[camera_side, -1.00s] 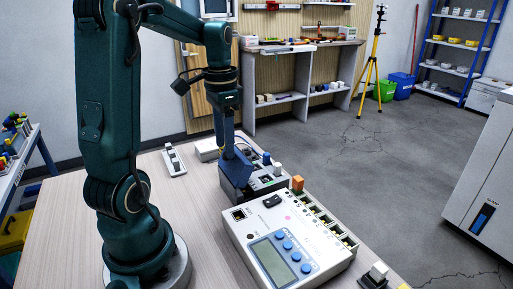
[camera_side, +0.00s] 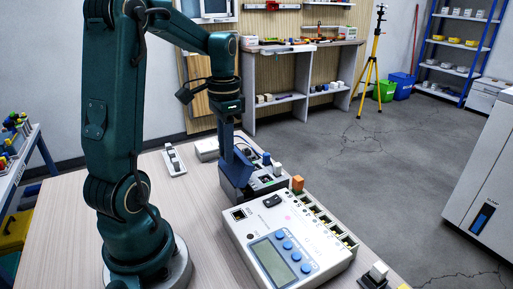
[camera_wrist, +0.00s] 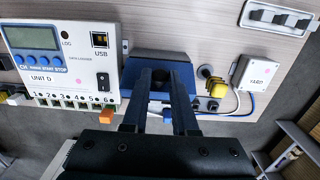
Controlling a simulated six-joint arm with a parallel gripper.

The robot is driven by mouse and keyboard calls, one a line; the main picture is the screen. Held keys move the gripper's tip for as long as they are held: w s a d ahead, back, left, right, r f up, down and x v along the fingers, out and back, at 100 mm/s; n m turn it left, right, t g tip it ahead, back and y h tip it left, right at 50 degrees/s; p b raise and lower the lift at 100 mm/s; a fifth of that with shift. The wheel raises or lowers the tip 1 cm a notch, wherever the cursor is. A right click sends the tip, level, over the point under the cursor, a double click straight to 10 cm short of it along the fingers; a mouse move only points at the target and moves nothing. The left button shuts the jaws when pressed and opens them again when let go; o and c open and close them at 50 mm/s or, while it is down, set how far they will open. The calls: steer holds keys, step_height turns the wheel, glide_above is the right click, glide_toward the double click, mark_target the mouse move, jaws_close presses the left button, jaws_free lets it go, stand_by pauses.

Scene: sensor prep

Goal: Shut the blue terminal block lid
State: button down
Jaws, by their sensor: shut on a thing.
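The blue terminal block lid (camera_side: 236,172) stands raised at the left side of the dark terminal block (camera_side: 272,182) in the side view. My gripper (camera_side: 229,155) points down at the lid's upper part and is shut on it. In the wrist view the blue lid (camera_wrist: 182,72) lies beyond and between the two dark fingers of my gripper (camera_wrist: 158,76). The fingers hide part of the lid and most of the block behind it. The exact contact between fingers and lid is hard to make out.
A white data logger (camera_side: 290,240) with a screen stands close in front of the block. An orange plug (camera_side: 297,183) sits at its back edge. A white junction box (camera_wrist: 250,73) with cables is beside the block. A switch strip (camera_side: 174,159) lies on the table (camera_side: 80,225).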

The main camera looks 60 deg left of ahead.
mark_target(238, 153)
steer(key=shift+w+f+g, duration=0.15)
steer(key=shift+w+g, duration=0.75)
steer(key=shift+g, duration=0.3)
steer(key=shift+w+f+g, duration=0.25)
steer(key=shift+w+g, duration=0.25)
steer(key=shift+g, duration=0.35)
steer(key=shift+w+f+g, duration=0.2)
steer(key=shift+w+g, duration=0.25)
steer(key=shift+g, duration=0.4)
steer(key=c, duration=0.7)
jaws_free()
steer(key=shift+r, duration=0.1)
